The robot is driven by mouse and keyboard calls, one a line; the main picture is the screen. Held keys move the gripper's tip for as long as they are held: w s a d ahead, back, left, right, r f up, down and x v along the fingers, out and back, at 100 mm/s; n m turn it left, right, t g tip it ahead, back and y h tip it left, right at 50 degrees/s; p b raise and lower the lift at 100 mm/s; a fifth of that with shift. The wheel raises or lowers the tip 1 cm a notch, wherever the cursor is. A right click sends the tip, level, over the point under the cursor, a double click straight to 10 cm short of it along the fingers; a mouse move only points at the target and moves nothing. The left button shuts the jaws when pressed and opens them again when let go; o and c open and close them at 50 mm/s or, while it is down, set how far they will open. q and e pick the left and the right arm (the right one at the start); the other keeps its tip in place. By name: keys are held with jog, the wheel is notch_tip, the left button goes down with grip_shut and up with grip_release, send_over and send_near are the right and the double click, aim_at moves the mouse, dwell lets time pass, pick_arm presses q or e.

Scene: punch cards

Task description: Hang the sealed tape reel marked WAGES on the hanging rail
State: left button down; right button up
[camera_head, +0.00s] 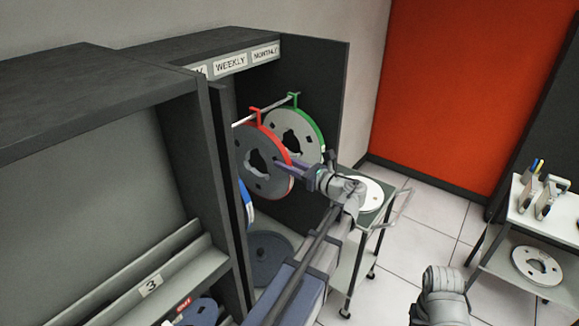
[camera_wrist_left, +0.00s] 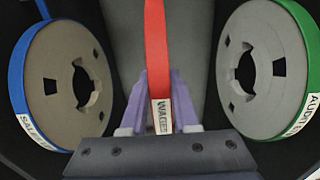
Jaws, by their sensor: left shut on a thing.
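The red-rimmed tape reel (camera_head: 268,183) has a grey face. In the left wrist view its red band (camera_wrist_left: 157,50) is edge-on, with a white label (camera_wrist_left: 162,117) reading WAGES. My left gripper (camera_head: 287,168) is shut on this reel's near edge; its purple fingers (camera_wrist_left: 158,105) flank the band at the label. The hanging rail (camera_head: 275,107) is a thin light bar inside the dark cabinet. The reel's red hook is at the rail, beside the green hook; I cannot tell whether the rail bears its weight. My right gripper's fingers are not visible.
A green-rimmed reel (camera_head: 311,143) marked AUDIT hangs to the right, and a blue-rimmed reel (camera_wrist_left: 60,85) marked SALES is on the left. The cabinet's side panels (camera_head: 335,75) bound the space. A trolley (camera_head: 345,250) with a white reel (camera_head: 369,194) stands beside it.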

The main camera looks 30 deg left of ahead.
pick_arm(q)
jog(key=shift+r+p, duration=0.55)
jog(key=shift+r, duration=0.2)
jog(key=s+d, duration=0.1)
jog(key=d, duration=2.1)
jog(key=shift+s, duration=0.35)
dwell(0.9)
jog(key=shift+f, duration=0.1)
